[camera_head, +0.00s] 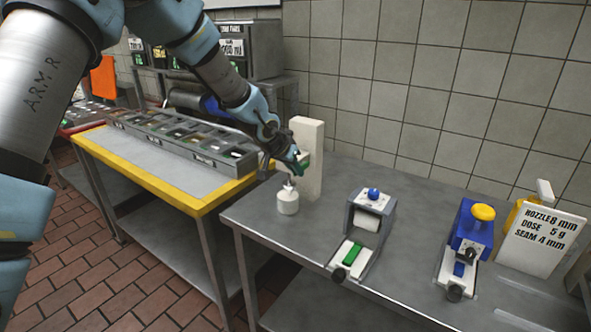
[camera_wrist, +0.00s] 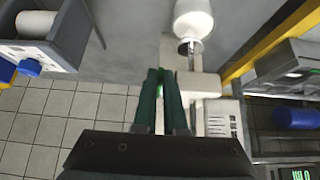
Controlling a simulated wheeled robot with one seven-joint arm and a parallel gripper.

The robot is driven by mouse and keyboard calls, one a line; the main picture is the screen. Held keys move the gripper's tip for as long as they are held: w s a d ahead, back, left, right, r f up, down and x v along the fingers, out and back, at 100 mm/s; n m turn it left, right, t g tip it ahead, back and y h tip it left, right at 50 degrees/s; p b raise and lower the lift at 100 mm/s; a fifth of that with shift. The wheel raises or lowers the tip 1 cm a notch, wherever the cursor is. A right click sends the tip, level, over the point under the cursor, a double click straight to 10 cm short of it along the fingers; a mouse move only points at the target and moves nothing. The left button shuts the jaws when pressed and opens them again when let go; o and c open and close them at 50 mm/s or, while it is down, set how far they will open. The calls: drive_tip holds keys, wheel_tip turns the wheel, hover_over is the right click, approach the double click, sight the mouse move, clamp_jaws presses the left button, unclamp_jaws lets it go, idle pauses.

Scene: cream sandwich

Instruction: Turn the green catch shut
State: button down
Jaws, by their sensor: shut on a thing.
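My gripper (camera_head: 295,168) is at the front of an upright cream post (camera_head: 310,135) on the steel table. It is shut on the green catch (camera_head: 303,161), of which only a small part shows beside the fingers. In the wrist view my gripper (camera_wrist: 161,75) has its two dark fingers close together, with a sliver of bright green between them. The fingers hide most of the catch, so its angle cannot be told. A white bottle with a metal nozzle (camera_head: 288,201) is just below my gripper, and it also shows in the wrist view (camera_wrist: 193,18).
A grey press with a white roller (camera_head: 368,220) and a green block (camera_head: 352,254) stands to the right. Farther right are a blue device with a yellow knob (camera_head: 470,235) and a text sign (camera_head: 541,238). A yellow-edged table (camera_head: 150,178) with a compartment tray (camera_head: 205,163) is left.

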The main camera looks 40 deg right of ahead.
drive_tip(key=c, duration=1)
unclamp_jaws()
drive_tip(key=shift+w, duration=0.1)
drive_tip(key=shift+f, duration=0.1)
